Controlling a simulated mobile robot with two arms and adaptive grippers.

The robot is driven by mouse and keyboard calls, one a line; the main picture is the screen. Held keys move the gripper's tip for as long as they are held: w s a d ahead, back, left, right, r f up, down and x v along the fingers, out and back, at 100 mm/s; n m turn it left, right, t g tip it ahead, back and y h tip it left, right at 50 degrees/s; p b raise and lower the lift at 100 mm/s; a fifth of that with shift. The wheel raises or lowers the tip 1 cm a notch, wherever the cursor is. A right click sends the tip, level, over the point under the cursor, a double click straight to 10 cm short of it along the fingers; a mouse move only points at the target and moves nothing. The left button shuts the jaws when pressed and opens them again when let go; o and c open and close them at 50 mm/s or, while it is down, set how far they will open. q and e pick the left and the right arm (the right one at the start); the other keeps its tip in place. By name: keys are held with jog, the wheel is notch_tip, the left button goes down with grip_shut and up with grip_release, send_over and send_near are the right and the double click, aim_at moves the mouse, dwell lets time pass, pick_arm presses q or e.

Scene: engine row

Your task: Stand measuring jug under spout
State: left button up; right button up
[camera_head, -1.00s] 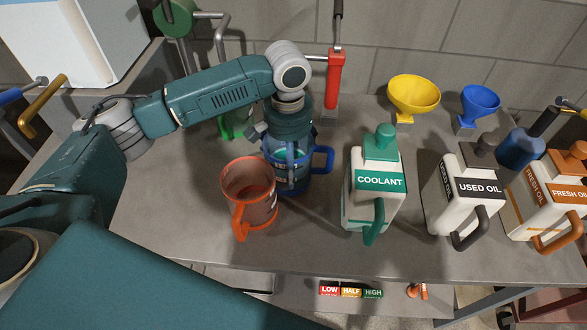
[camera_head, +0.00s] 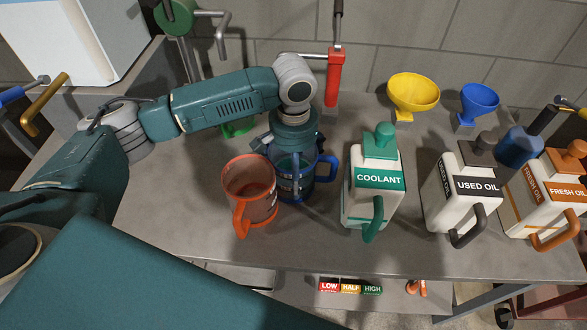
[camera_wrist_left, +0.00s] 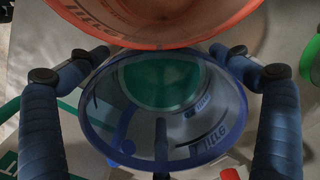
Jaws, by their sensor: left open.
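A clear blue jug (camera_head: 300,188) with a blue rim and handle stands on the bench, its handle to the right. My left gripper (camera_head: 296,150) is directly above it. In the left wrist view, the open fingers (camera_wrist_left: 160,95) are on either side of the blue jug (camera_wrist_left: 160,150), whose inside is visible. An orange jug (camera_head: 248,185) stands close at the left of the blue one; they look almost touching. A grey spout (camera_head: 222,40) extends from a green drum at the back left. A red dispenser (camera_head: 334,75) has a thin pipe toward the left, partly hidden by my arm. My right gripper is not visible.
A green item (camera_head: 237,129) shows partly behind my arm. The coolant container (camera_head: 373,190), used oil container (camera_head: 462,190) and fresh oil container (camera_head: 548,195) stand at the right. Yellow (camera_head: 414,92) and blue (camera_head: 479,100) funnels stand behind. The bench's front is clear.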

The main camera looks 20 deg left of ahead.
pick_arm(q)
notch_tip(320, 180, up, 12)
jog(key=b, duration=0.1)
jog(key=f+p, duration=1.2)
jog(key=shift+w, duration=0.2)
jog(key=shift+f, duration=0.45)
jog(key=shift+w+r, duration=0.1)
jog(key=c, duration=1.8)
jog(key=shift+a, duration=0.1)
jog(key=shift+r, duration=0.1)
